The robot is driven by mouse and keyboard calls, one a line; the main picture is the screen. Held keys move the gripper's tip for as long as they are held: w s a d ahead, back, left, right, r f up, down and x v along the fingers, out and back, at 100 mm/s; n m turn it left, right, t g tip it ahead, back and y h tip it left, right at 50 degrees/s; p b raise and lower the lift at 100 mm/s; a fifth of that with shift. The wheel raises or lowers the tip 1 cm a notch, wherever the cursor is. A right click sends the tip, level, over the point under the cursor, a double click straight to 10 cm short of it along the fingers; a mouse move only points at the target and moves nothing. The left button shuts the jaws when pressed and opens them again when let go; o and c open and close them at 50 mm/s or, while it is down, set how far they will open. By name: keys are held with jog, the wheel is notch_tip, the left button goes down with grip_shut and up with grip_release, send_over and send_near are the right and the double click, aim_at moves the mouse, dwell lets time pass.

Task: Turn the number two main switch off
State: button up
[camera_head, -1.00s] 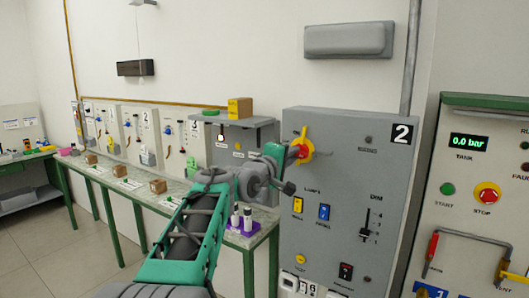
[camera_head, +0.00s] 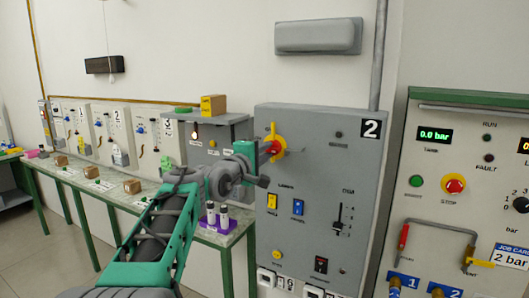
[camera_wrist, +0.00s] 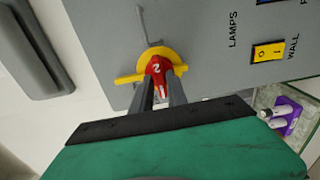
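The grey number two panel (camera_head: 330,120) has a "2" label (camera_head: 371,129) at its top right. Its main switch (camera_head: 273,146) is a red handle on a yellow round plate, with a yellow tab pointing up. A thin grey bar sticks out to the right of it. In the wrist view, the red handle (camera_wrist: 157,68), marked 2, sits between the two dark fingers of my gripper (camera_wrist: 160,94). The fingers look closed against its sides. The yellow plate (camera_wrist: 140,78) shows around it. In the head view my gripper (camera_head: 264,152) partly covers the switch.
Below the switch are a yellow lamp switch (camera_head: 272,201), a blue one (camera_head: 298,207) and a slider (camera_head: 339,220). A tank panel (camera_head: 455,150) stands at the right. A bench (camera_head: 150,200) with a purple vial holder (camera_head: 216,224) is at the left.

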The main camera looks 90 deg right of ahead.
jog(key=shift+o, duration=1.3)
jog(key=shift+w, duration=0.1)
jog(key=b+v, duration=0.3)
jog(key=v, duration=0.4)
jog(key=shift+w+a, duration=0.15)
jog(key=shift+a, duration=0.2)
